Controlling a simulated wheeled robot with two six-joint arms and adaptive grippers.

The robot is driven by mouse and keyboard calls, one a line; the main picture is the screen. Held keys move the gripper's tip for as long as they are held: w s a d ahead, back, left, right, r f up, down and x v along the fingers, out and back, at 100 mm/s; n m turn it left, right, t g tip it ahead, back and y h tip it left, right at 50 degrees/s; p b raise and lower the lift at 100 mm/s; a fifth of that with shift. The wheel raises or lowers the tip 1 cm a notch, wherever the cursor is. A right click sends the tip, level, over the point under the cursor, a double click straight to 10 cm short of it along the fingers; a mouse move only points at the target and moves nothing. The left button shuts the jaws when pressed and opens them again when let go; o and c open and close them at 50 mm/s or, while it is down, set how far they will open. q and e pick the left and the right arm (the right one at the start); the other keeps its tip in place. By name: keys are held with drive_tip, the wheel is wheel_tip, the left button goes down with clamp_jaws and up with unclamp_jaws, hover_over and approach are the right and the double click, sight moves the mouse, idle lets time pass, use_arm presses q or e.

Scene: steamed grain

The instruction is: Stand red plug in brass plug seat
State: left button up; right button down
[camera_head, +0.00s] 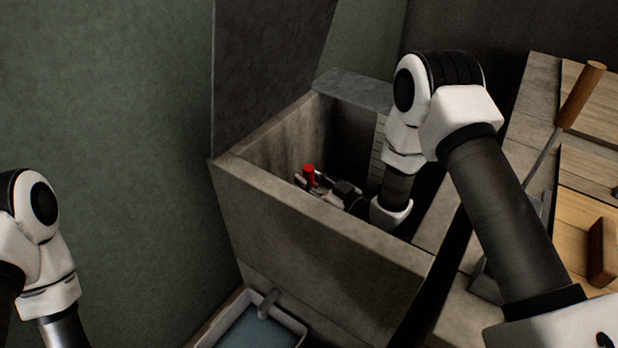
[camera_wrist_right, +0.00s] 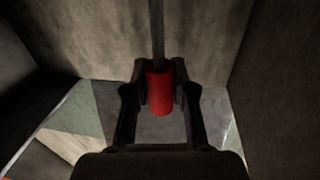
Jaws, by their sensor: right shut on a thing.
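The red plug (camera_head: 309,175) is a small upright red cylinder inside the grey stone trough. My right gripper (camera_head: 312,184) reaches down into the trough and is shut on the plug. In the right wrist view the red plug (camera_wrist_right: 159,92) sits between the two dark fingers of my right gripper (camera_wrist_right: 160,98), with a thin grey rod rising above it. The brass plug seat cannot be made out in either view. My left arm shows at the lower left, but its gripper is out of the picture.
The grey stone trough (camera_head: 305,235) has high walls close around my right gripper. A basin of bluish water (camera_head: 262,332) stands below its front. A wooden-handled tool (camera_head: 581,95) and a brown block (camera_head: 603,252) lie on the worktop at right.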

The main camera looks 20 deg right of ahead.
drive_tip(key=c, duration=0.9)
unclamp_jaws()
wheel_tip(320, 180, up, 10)
drive_tip(key=shift+r, duration=0.1)
